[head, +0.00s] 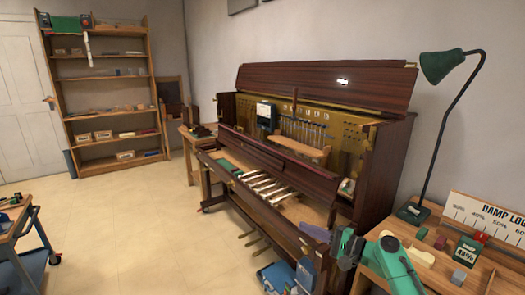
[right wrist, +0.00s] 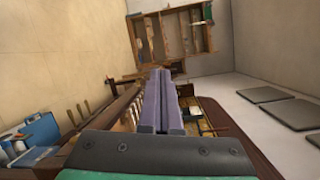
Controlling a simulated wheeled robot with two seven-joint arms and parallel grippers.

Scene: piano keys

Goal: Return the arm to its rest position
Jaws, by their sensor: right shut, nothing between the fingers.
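My right arm (head: 396,265) comes in at the lower right of the head view, green and grey, in front of the wooden side table. My right gripper (head: 306,228) points left, at the right front end of the open piano (head: 255,160). Its purple fingers also show in the right wrist view (right wrist: 160,75), pressed together with nothing between them. I cannot tell from these views how far the fingers are from the piano's wood. My left arm and gripper are not in view.
A side table (head: 425,285) at the right bears a green lamp (head: 442,65), a damp log board (head: 490,222) and small blocks. A blue case (head: 277,277) stands below the gripper. A blue cart (head: 30,245) is at the left. The floor (head: 130,230) between is clear.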

